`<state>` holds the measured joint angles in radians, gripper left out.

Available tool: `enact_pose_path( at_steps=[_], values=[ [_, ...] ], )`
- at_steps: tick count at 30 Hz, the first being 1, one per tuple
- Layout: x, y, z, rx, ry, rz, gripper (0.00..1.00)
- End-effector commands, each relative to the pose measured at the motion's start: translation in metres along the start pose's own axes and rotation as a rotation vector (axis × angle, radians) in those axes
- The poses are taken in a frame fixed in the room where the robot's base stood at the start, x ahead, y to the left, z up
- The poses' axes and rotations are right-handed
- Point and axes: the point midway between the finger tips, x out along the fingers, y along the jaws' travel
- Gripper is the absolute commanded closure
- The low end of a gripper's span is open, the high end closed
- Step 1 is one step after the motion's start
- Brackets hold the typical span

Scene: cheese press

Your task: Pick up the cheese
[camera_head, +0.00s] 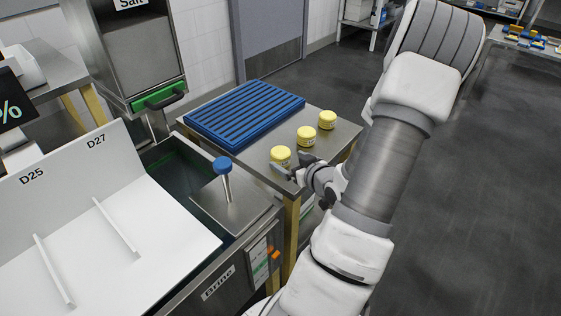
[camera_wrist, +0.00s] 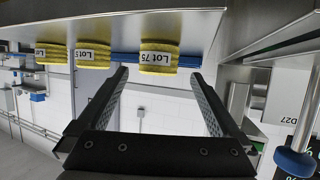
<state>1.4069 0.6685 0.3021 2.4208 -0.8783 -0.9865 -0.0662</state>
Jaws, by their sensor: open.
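Three yellow round cheeses stand in a row along the right side of a steel table (camera_head: 322,118). The nearest cheese (camera_head: 280,157) is close to my gripper (camera_head: 296,167); the middle cheese (camera_head: 306,136) and the far cheese (camera_head: 327,120) stand behind it. In the wrist view, which looks upside down, the nearest cheese, labelled "Lot 75" (camera_wrist: 158,58), lies ahead of my open gripper (camera_wrist: 159,76), roughly in line with the gap between the fingers. Nothing is held. The other two cheeses (camera_wrist: 92,56) show further left there. I cannot tell whether a finger touches the nearest cheese.
A blue slatted rack (camera_head: 245,112) lies on the table left of the cheeses. A brine tank (camera_head: 235,205) with a blue-knobbed handle (camera_head: 223,167) stands nearer on the left. A salt dispenser (camera_head: 130,50) rises behind it. The floor (camera_head: 470,200) on the right is clear.

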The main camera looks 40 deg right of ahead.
Motion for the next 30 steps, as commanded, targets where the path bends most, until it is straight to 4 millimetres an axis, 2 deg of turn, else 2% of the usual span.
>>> enact_pose_path(
  at_steps=[1,8,16,25,26,30],
  values=[
    [0.007,-0.001,0.001,-0.001,0.002,-0.002,0.0],
    [0.024,0.0,0.003,0.001,0.0,0.0,0.0],
    [0.062,0.002,0.006,-0.001,0.001,0.0,0.0],
    [0.067,0.002,0.005,0.0,0.0,0.001,0.0],
    [0.067,0.002,0.005,0.0,0.0,0.001,0.02],
    [0.067,0.002,0.005,0.0,0.0,0.001,0.27]
  ],
)
